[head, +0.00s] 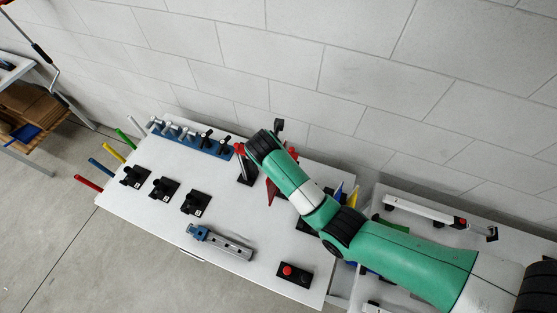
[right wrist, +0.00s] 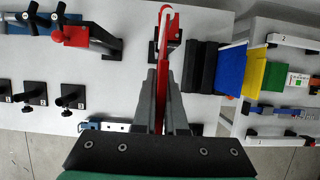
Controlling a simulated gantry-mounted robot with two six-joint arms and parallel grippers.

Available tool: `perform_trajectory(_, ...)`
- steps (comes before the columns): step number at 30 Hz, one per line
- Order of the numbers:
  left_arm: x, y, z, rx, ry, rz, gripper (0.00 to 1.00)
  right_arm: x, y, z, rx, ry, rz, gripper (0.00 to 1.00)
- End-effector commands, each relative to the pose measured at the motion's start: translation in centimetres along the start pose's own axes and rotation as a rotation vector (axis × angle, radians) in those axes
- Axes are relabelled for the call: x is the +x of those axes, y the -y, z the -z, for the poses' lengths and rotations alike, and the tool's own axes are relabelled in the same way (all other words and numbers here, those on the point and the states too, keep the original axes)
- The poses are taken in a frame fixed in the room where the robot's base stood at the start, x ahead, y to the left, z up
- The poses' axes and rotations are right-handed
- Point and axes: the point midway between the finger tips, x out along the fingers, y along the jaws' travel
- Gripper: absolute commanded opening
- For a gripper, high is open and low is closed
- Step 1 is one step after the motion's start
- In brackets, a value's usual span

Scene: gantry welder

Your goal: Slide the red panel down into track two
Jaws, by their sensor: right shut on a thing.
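The red panel (right wrist: 165,50) stands edge-on between the fingers of my right gripper (right wrist: 162,78) in the right wrist view, and the gripper is shut on it. In the head view part of the red panel (head: 271,191) shows beside my green right arm, above the white table; the wrist hides the fingers there. A white rail with black ends (right wrist: 292,43), marked with what looks like a 2, lies on the side table at the right; it also shows in the head view (head: 425,212). I cannot tell whether the panel touches anything below. My left gripper is not in view.
Black blocks (right wrist: 200,67) with blue (right wrist: 230,72), yellow (right wrist: 255,76) and green panels stand right of the red panel. Several black peg stands (head: 164,189), a grey vise (head: 225,243) and a red-button box (head: 294,273) are on the table. Its left front is partly clear.

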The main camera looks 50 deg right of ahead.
Motion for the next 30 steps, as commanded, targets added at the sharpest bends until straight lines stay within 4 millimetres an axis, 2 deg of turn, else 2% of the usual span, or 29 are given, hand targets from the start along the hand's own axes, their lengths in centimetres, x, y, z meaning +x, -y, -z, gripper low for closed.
perform_trajectory(30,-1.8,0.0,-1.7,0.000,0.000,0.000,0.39,3.9,0.0,1.6,0.000,-0.001,0.001,0.00)
